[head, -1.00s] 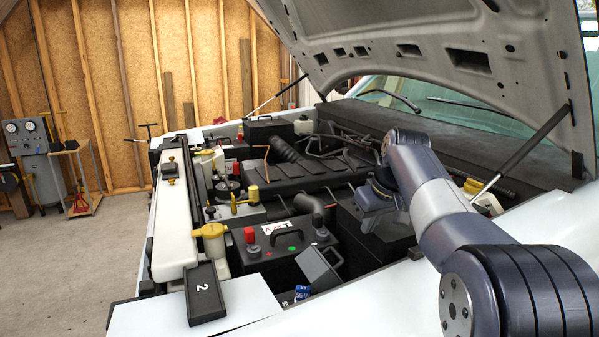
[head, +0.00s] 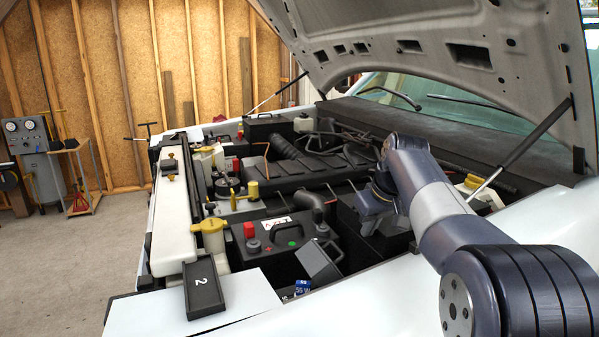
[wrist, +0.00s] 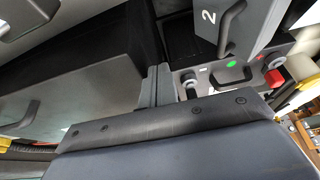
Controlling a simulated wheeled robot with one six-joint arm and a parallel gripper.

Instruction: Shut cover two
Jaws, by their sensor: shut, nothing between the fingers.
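Cover two is a grey lid with a black handle and a white 2 (wrist: 248,24), at the top of the wrist view. In the head view the lid (head: 320,261) stands tilted open beside the battery (head: 283,243), its dark opening below it hidden. My gripper (wrist: 158,72) is shut and empty, with its fingertips below and to the left of the lid in the wrist view; I see no contact. In the head view my wrist is over the black box right of the battery and its fingers are hidden.
The battery's red terminal cap (wrist: 274,78) is close to the lid. A black tray marked 2 (head: 204,288) lies on the white front panel. A small blue item (head: 302,287) is below the lid. The raised hood (head: 430,40) hangs overhead. Hoses and boxes crowd the bay.

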